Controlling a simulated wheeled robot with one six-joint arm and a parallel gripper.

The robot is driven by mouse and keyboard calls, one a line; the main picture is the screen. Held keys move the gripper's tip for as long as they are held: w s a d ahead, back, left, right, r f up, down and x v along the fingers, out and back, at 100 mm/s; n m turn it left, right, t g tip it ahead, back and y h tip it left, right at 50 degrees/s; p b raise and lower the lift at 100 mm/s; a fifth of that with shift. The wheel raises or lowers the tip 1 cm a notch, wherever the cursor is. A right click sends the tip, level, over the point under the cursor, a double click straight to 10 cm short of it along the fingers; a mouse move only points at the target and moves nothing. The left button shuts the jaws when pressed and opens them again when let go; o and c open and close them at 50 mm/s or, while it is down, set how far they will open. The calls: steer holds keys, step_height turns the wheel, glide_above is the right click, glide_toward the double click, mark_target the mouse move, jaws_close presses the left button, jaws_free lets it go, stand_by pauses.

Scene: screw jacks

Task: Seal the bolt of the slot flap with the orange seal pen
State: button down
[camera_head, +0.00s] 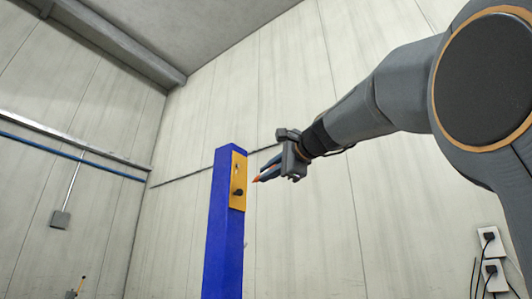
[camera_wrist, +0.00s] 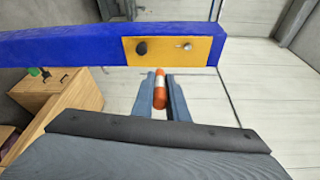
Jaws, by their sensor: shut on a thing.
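My gripper (camera_head: 270,172) is shut on the orange seal pen (camera_wrist: 160,88), which has a white band and sits between the two fingers in the wrist view. In the head view the pen's orange tip (camera_head: 257,179) points left toward the post. The yellow slot flap (camera_head: 239,169) is a plate on the upper part of the blue post. It carries a dark round knob (camera_wrist: 141,48) and a small silvery piece (camera_wrist: 184,46); I cannot tell for certain which is the bolt. The pen is apart from the flap, with a small gap.
The blue post (camera_head: 224,237) stands upright in front of pale wall panels. Wooden boxes (camera_wrist: 60,100) with a green item (camera_wrist: 34,71) on top are at the left in the wrist view. Wall sockets (camera_head: 491,242) with cables are at the lower right.

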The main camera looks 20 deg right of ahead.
steer(key=s+a+r, duration=0.2)
steer(key=s+r, duration=0.2)
steer(key=r, duration=0.1)
steer(key=shift+y, duration=0.4)
steer(key=shift+r+p+x, duration=0.1)
steer(key=shift+p+x, duration=0.25)
steer(key=shift+x, duration=0.75)
steer(key=shift+r+p+x, duration=0.15)
steer(key=shift+p+x, duration=0.2)
steer(key=shift+x, duration=0.75)
steer(key=shift+d, duration=0.1)
steer(key=shift+w+a+p, duration=0.45)
steer(key=shift+w, duration=0.15)
steer(key=shift+s, duration=0.1)
steer(key=b+v, duration=0.2)
steer(key=v, duration=0.4)
steer(key=shift+s, duration=0.35)
steer(key=shift+d+f, duration=0.1)
steer(key=shift+f, duration=0.05)
